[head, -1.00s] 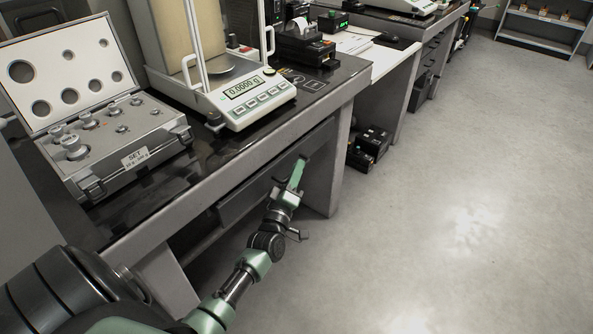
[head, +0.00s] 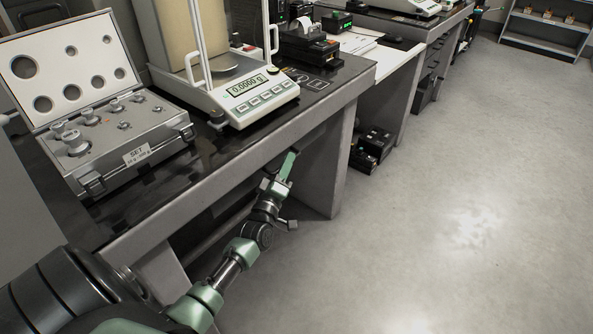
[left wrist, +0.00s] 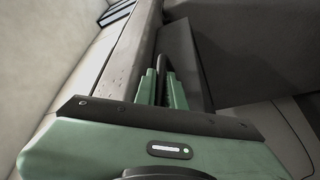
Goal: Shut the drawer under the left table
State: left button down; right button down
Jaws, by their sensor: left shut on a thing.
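The left table (head: 262,153) has a black top and a grey frame. Its drawer is under the top; in the head view its front is mostly shadowed and hidden by the table edge, so I cannot tell whether it is fully in. My left gripper (head: 283,167) is below the table's front edge, near the right leg. In the left wrist view my left gripper (left wrist: 163,88) is shut on the dark drawer handle (left wrist: 163,66), which stands between the green fingers. A dark grey panel, seemingly the drawer front (left wrist: 182,55), is right beside it. My right gripper is not in view.
On the table stand an open weight case (head: 125,150) and a balance (head: 255,98) reading 0.0000 g. A small printer (head: 308,45) is behind. Black boxes (head: 371,148) lie on the floor past the right leg. The floor at the right is clear.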

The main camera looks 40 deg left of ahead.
pick_arm(q)
jog(key=shift+a, duration=0.15)
jog(key=c, duration=1.8)
grip_release()
jog(key=shift+a, duration=0.15)
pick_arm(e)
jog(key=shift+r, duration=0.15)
pick_arm(q)
jog(key=shift+o, duration=0.2)
jog(key=shift+s, duration=0.1)
